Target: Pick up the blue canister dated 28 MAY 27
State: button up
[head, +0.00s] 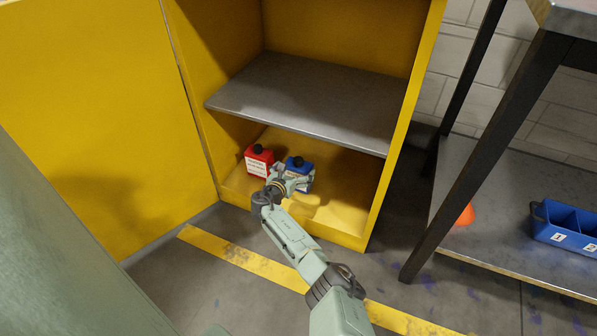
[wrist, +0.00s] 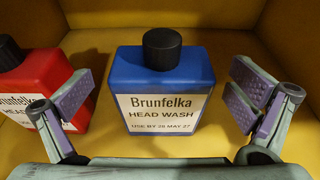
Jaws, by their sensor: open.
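A blue canister (head: 299,162) with a black cap stands upright on the cabinet's bottom floor. In the wrist view the blue canister (wrist: 136,78) faces me. Its white label reads "Brunfelka HEAD WASH" and "USE BY 2? MAY 27"; the second digit of the day is too small to be sure of. My gripper (wrist: 162,98) is open, one finger to each side of the canister, with gaps between pads and canister. In the head view my gripper (head: 290,180) is in front of the canister and hides its lower part.
A red canister (head: 259,160) stands close on the left; my left finger overlaps it in the wrist view. The yellow cabinet's grey shelf (head: 310,95) is above. A rack with a blue bin (head: 566,226) and an orange object (head: 465,215) is at right.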

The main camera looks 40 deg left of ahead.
jog(key=shift+w+a+f+b, duration=0.1)
jog(key=shift+w+f+b, duration=0.7)
jog(key=shift+w+b, duration=0.25)
jog(key=shift+w+a+b, duration=0.15)
jog(key=shift+w+b, duration=0.3)
jog(key=shift+w, duration=0.05)
jog(key=shift+r, duration=0.1)
jog(key=shift+c, duration=0.4)
jog(key=c, duration=1.5)
jog(key=shift+r, duration=0.1)
